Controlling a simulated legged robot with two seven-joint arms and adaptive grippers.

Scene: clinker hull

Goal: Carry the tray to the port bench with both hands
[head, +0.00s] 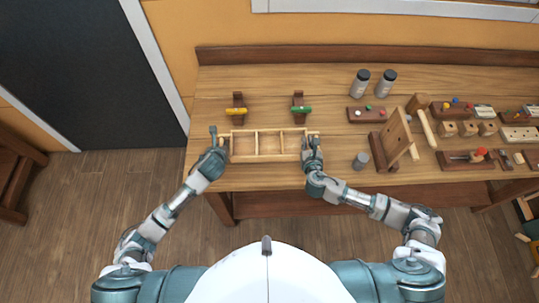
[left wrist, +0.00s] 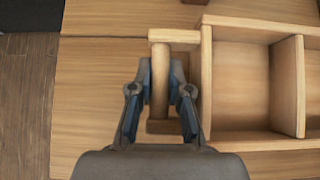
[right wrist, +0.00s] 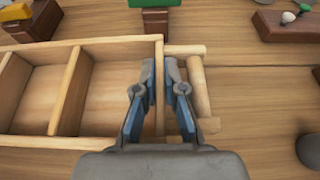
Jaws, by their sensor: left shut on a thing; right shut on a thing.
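The tray (head: 265,159) is light wood with three open, empty compartments and a bar handle at each end. It is level at the front left of the workbench; I cannot tell whether it touches the top. My left gripper (head: 219,146) is shut on the left handle bar (left wrist: 160,80), which lies between its fingers. My right gripper (head: 311,145) is shut on the tray's right end wall (right wrist: 160,75); the right handle bar (right wrist: 199,88) lies just outside its right finger. The port bench cannot be told apart in these views.
Behind the tray stand brown holders with a yellow-handled piece (head: 236,110) and a green-handled piece (head: 301,109). A grey cylinder (head: 361,160) and a tilted wooden board (head: 396,137) stand to the right. Floor is open left of the workbench (head: 345,90).

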